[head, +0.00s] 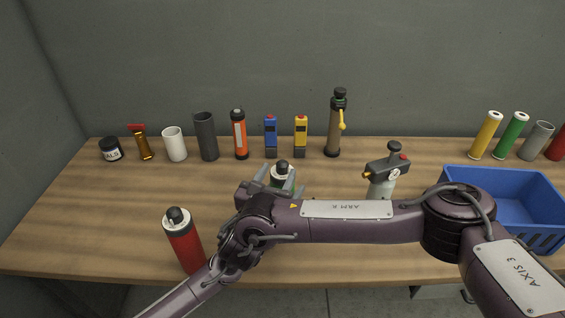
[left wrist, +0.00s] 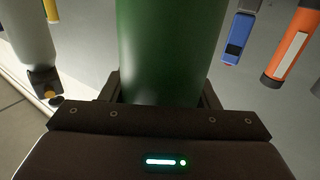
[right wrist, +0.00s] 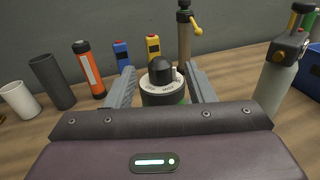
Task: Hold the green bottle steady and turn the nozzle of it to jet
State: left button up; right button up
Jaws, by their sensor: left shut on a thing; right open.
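The green bottle (head: 283,184) stands on the table, mostly hidden behind my right arm in the head view. It has a white collar and a black nozzle (right wrist: 161,71). My left gripper (left wrist: 160,97) is shut on the green body (left wrist: 168,45), a finger on each side. My right gripper (right wrist: 162,88) is open, with one finger on each side of the nozzle and the white collar (right wrist: 162,86). The gaps beside the nozzle show it is not clamped. The collar carries small dark markings, too small to read surely.
A red bottle (head: 184,243) stands at the front left. A grey bottle with a gauge (head: 382,184) and a blue crate (head: 487,178) are to the right. A row including a white cup (head: 175,145) and an orange flashlight (head: 239,136) stands along the back.

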aim_at(280, 167)
jog(key=shift+x, duration=2.35)
